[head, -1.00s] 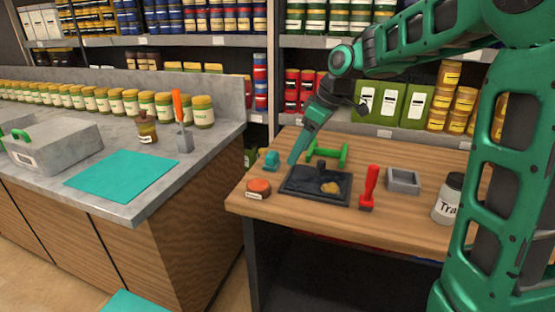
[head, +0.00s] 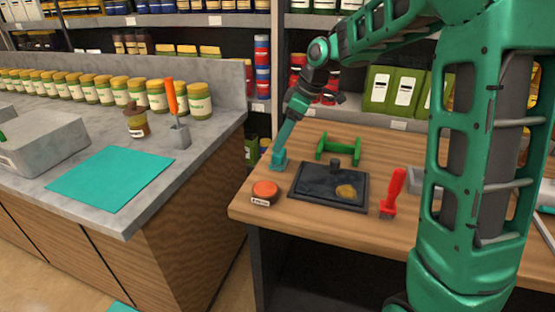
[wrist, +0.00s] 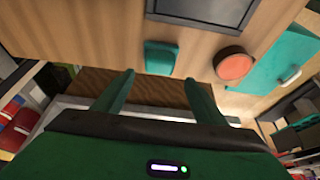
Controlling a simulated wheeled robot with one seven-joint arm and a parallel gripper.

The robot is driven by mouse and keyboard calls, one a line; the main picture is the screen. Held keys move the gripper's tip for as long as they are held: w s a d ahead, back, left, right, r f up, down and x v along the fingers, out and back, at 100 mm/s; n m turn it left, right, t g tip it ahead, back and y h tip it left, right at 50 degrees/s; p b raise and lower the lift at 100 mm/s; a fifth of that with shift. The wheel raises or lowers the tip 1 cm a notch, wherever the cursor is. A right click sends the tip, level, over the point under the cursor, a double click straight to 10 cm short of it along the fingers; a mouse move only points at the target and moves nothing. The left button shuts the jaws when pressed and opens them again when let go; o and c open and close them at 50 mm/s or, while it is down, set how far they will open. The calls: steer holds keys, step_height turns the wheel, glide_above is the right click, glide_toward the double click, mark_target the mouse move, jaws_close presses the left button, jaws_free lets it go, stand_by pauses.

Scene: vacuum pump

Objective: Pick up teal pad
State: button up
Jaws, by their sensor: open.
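The small teal pad (head: 277,166) is on the wooden table near its left end, just behind the red-orange round piece (head: 265,191). In the wrist view the teal pad (wrist: 160,56) lies a little beyond the fingertips, roughly centred between them. My gripper (head: 282,150) points down over the pad and partly hides it in the head view. In the wrist view my gripper (wrist: 158,80) is open, with nothing between its fingers. I cannot tell whether a finger touches the pad.
A dark tray (head: 310,190) with a yellowish lump lies right of the pad, with a green bracket (head: 338,150) behind it. A red-handled tool (head: 392,192) stands further right. A larger flat teal sheet (head: 105,180) lies on the separate grey counter (head: 215,125) at the left.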

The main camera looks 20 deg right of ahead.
mark_target(279, 158)
steer(key=shift+w+f, duration=0.15)
steer(key=shift+f, duration=0.75)
steer(key=shift+x, duration=2.25)
steer(key=shift+d, duration=0.15)
steer(key=shift+c, duration=0.6)
steer(key=c, duration=0.7)
